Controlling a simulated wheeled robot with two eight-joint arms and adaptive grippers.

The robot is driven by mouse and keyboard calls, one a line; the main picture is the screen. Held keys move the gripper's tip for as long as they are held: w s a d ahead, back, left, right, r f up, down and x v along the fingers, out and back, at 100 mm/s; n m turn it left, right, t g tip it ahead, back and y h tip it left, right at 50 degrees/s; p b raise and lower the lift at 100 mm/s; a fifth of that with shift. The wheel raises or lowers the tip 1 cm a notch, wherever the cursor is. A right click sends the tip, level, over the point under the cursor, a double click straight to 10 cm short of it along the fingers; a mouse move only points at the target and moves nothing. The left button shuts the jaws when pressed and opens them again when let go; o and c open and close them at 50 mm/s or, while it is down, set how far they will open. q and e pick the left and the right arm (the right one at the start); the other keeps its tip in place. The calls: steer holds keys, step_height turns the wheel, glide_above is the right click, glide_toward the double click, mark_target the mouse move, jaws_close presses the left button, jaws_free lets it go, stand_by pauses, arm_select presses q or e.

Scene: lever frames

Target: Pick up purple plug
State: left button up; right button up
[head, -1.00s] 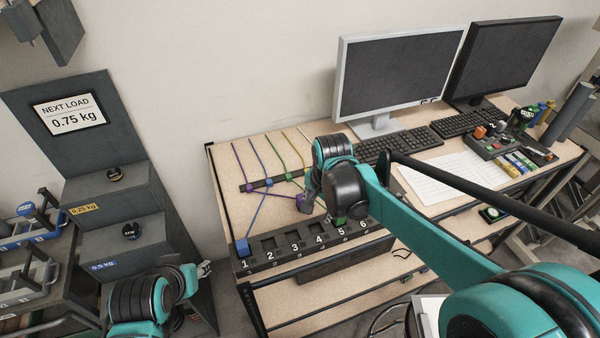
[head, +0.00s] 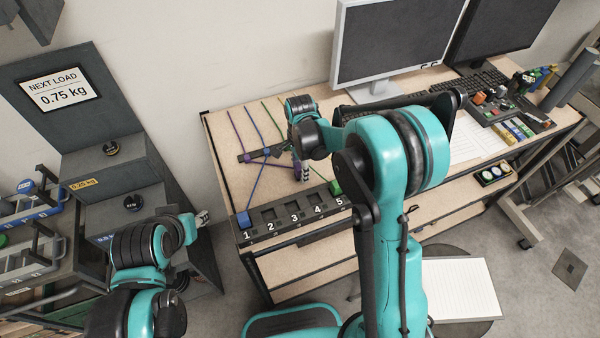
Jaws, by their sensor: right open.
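The purple plug (head: 305,174) is small and partly hidden, on the desk behind the numbered slot block (head: 262,238). A purple cord (head: 236,134) shows at the left of the desk. My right gripper (head: 298,166) is open at the plug, pointing down; whether its fingers touch the plug cannot be told. A blue plug (head: 243,219) is in slot 1, and a green plug (head: 335,187) is by slot 5. My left gripper (head: 203,218) is beside the weight stand, away from the desk, too small to read.
Two monitors (head: 398,45) and keyboards stand behind my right arm. A weight stand (head: 105,165) with a "0.75 kg" sign (head: 59,88) is at left.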

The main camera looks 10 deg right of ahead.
steer(key=shift+f, duration=0.25)
jaws_close()
steer(key=shift+r, duration=0.15)
